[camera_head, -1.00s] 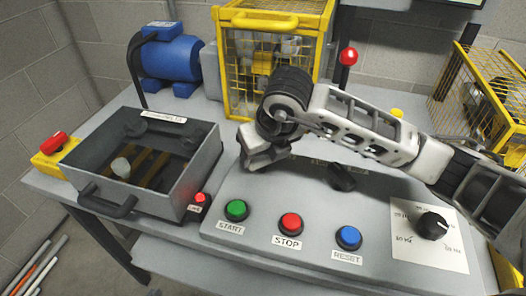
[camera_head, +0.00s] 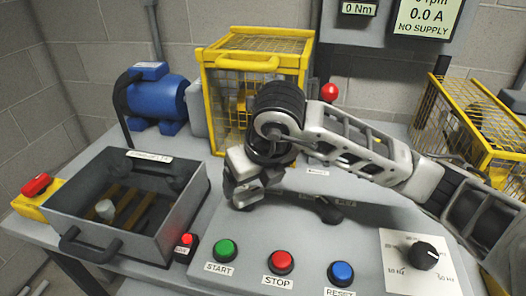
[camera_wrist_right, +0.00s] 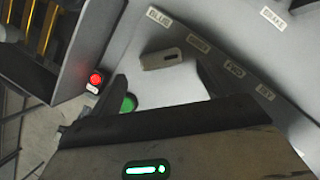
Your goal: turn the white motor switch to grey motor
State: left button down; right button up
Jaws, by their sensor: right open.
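The white motor switch (camera_wrist_right: 162,60) shows in the right wrist view as a pale, bar-shaped handle with a small dark mark near its right end. Labels that seem to read BLUE (camera_wrist_right: 158,17) and GREY (camera_wrist_right: 198,45) lie beyond it. My right gripper (camera_wrist_right: 164,82) is open, with dark fingers on either side of the view and the switch between and beyond their tips; I see no contact. In the head view my right gripper (camera_head: 246,196) points down over the panel's left part and hides the switch. My left gripper is not in view.
The sloped panel (camera_head: 215,222) carries a black knob (camera_head: 328,209), green (camera_head: 224,251), red (camera_head: 280,262) and blue (camera_head: 341,273) buttons, and a dial (camera_head: 424,256). An open grey box (camera_head: 190,205) stands left. A yellow cage (camera_head: 213,110) and blue motor (camera_head: 158,101) stand behind.

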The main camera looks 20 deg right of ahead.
jog(key=v, duration=1.1)
jog(key=shift+r, duration=0.2)
